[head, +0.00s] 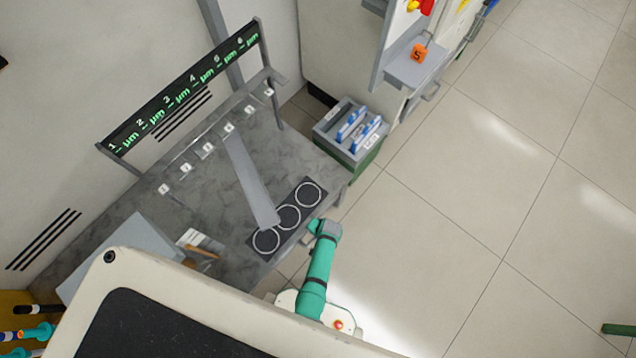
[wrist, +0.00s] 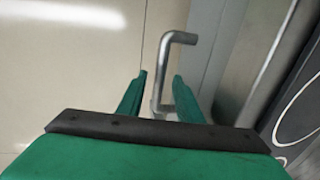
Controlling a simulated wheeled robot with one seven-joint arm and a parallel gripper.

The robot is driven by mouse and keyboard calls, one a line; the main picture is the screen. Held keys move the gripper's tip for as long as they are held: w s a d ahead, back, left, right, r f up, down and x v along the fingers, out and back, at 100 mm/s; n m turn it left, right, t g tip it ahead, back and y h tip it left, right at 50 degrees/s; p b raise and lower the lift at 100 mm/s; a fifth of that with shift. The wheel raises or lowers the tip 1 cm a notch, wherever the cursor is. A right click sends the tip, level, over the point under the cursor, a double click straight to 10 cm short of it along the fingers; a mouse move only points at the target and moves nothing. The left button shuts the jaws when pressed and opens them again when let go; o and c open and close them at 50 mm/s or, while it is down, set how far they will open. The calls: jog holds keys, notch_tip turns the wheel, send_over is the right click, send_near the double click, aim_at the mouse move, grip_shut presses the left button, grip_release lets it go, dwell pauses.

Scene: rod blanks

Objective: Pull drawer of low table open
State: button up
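The low table (head: 180,225) has a dark grey marbled top. In the wrist view, a grey front panel (wrist: 218,60) of the table stands to the right, with a bent metal bar handle (wrist: 178,38) beside it. My gripper (wrist: 160,92) is open, with its two green fingers apart on either side of the handle's lower part. I cannot tell whether either finger touches the bar. In the head view my gripper (head: 322,230) is at the table's front edge, and my arm hides the handle and drawer front there. How far the drawer is out cannot be seen.
On the table lie a black mat (head: 277,229) with three white rings, a long grey strip (head: 247,178) and a wooden-handled tool (head: 203,252). A box with blue items (head: 320,132) stands beyond the table's far end.

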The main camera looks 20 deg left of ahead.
jog(key=shift+f, duration=0.15)
grip_shut()
